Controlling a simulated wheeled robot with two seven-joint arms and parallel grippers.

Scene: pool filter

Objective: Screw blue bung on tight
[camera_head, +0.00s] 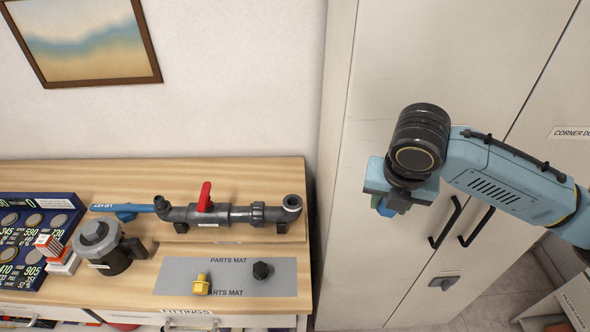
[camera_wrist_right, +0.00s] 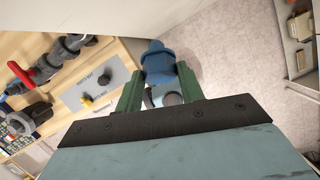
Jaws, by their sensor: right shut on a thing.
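My right gripper (camera_head: 384,208) is in front of the tall cabinet, to the right of the counter and clear of it. In the right wrist view its green fingers (camera_wrist_right: 158,82) are shut on the blue bung (camera_wrist_right: 157,62), which sticks out past the fingertips. In the head view only a small dark blue part shows below the gripper. The grey pipe assembly (camera_head: 232,215) with a red valve handle (camera_head: 205,197) lies along the back of the counter. Its right end is an upturned elbow (camera_head: 291,204). The bung is apart from it. My left gripper is not in view.
A grey parts mat (camera_head: 230,261) holds a yellow fitting (camera_head: 201,285) and a black fitting (camera_head: 262,270). A dark grey round unit (camera_head: 105,247) and a blue labelled tool (camera_head: 125,208) are further left. The cabinet handles (camera_head: 446,222) stick out near my right arm.

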